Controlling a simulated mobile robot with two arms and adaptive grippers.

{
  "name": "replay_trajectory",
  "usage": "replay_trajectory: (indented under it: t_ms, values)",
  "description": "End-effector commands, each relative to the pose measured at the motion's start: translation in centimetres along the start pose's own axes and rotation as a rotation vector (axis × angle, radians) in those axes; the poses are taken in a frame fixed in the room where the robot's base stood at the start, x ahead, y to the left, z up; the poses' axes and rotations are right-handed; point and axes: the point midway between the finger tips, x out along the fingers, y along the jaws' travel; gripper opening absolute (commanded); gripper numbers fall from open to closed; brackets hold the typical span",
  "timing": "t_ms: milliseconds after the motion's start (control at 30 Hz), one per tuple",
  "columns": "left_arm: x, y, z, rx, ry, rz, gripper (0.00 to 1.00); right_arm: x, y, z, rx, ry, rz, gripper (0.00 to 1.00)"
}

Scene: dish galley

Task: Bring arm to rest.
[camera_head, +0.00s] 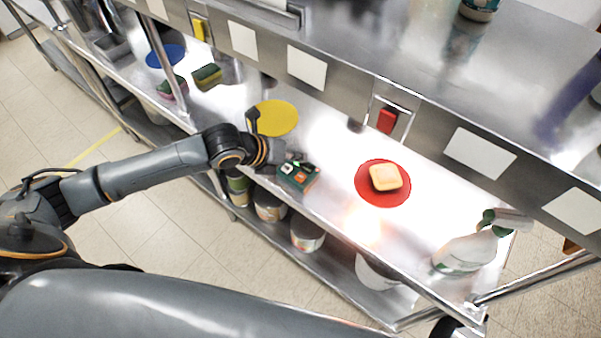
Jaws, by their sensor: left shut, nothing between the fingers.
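My left arm reaches in from the left over the front edge of the steel counter. My left gripper (299,166) is at the end of it, shut and empty, close above a small dark green item with orange and white marks (298,180) at the counter's front edge; I cannot tell whether they touch.
A yellow disc (276,118), a blue disc (166,55) and two more sponges (207,75) lie further left. A spray bottle (467,250) stands right. Cans (307,235) stand on the lower shelf.

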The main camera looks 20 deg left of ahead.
Motion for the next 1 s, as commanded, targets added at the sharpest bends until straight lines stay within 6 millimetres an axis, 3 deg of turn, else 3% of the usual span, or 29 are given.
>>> replay_trajectory:
  t_ms: [667, 833, 1000]
  values:
    - [0.1, -0.2, -0.4, -0.020, 0.004, -0.002, 0.00, 0.0, -0.1, 0.0, 0.000, 0.000, -0.001, 0.00]
    - [0.5, -2.5, -3.8, -0.266, 0.034, -0.010, 0.00, 0.0, -0.1, 0.0, 0.000, 0.000, -0.001, 0.00]
    - [-0.4, -4.7, -8.3, -0.787, 0.038, 0.030, 0.00, 0.0, -0.1, 0.0, 0.001, 0.000, -0.002, 0.00]
